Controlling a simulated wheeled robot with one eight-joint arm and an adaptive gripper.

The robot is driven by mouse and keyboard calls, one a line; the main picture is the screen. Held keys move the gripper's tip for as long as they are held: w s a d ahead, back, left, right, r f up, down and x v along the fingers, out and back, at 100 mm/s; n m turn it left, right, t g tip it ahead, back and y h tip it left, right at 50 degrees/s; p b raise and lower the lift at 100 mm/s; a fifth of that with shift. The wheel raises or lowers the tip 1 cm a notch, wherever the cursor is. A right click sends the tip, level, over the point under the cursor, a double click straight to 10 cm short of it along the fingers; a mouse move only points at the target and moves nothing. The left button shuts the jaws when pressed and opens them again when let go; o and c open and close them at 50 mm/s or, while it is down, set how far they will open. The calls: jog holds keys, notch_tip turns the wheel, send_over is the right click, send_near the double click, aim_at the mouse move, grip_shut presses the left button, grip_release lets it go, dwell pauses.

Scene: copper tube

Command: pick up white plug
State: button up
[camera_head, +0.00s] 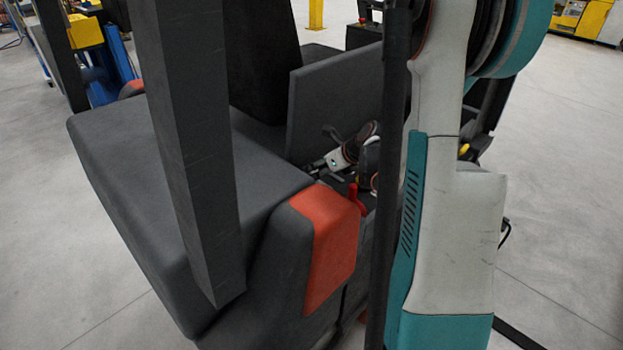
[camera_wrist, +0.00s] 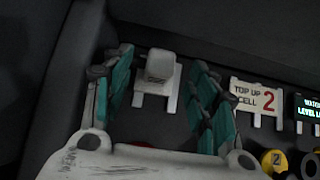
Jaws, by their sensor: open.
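In the wrist view, a pale grey-white block that looks like the white plug (camera_wrist: 160,64) sits upright against a white backing plate (camera_wrist: 142,97). My gripper (camera_wrist: 163,72) is open, with one teal finger to the left of the plug and the other to the right. Gaps show between the plug and both fingers, and I cannot tell how far the fingertips reach in depth. In the head view I cannot make out the plug. Small white and dark parts show there in the vehicle's recess, partly hidden.
A sign reading "TOP UP CELL 2" (camera_wrist: 256,98), a lit display (camera_wrist: 307,110) and a yellow cap (camera_wrist: 274,160) stand right of my gripper. In the head view, a dark grey vehicle body (camera_head: 130,150) with an orange-red corner (camera_head: 333,240) surrounds the recess. Open floor (camera_head: 560,200) lies right.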

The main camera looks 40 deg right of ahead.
jog(key=b+x, duration=0.1)
jog(key=x, duration=0.4)
jog(key=shift+w, duration=0.15)
jog(key=c, duration=1.2)
